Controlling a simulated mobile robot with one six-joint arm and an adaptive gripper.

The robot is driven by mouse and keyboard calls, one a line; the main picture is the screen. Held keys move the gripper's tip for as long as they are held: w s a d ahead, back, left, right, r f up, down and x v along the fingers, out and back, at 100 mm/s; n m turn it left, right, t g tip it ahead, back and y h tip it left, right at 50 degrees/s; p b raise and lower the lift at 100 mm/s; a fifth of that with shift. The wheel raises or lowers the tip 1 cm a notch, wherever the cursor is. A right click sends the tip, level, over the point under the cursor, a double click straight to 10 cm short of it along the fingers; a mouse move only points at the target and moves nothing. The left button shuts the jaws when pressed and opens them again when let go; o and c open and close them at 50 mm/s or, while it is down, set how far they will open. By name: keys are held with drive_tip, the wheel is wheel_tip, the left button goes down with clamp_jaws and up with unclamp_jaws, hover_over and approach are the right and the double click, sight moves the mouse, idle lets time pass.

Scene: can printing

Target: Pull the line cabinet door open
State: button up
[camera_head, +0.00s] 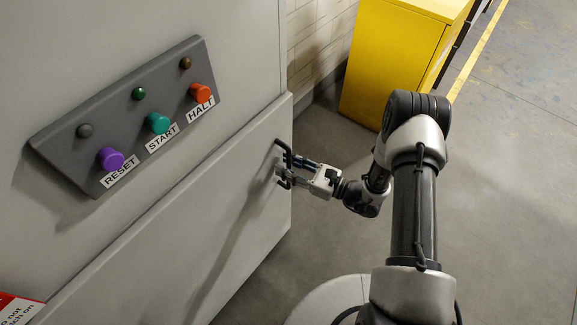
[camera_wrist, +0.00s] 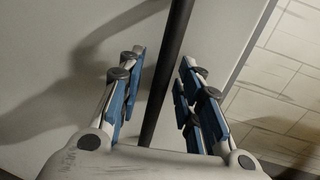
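The line cabinet door (camera_head: 205,225) is the pale grey lower panel on the left in the head view, and its surface also fills the left of the wrist view (camera_wrist: 45,60). A black bar handle (camera_head: 282,147) is near its right edge. My gripper (camera_head: 286,171) is at the handle, coming from the right. In the wrist view, the handle (camera_wrist: 168,75) runs between the two blue-padded fingers of my gripper (camera_wrist: 160,85). The fingers are apart, with a gap visible on each side of the bar. The door looks closed.
A dark control panel (camera_head: 75,135) with purple, teal and orange-red buttons is above the door. A yellow cabinet (camera_head: 395,55) stands behind my arm, by a tiled wall (camera_head: 312,40). A red and white sign (camera_head: 15,308) is at lower left. Grey floor (camera_head: 510,200) is clear at right.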

clamp_jaws()
idle(0.4)
idle(0.4)
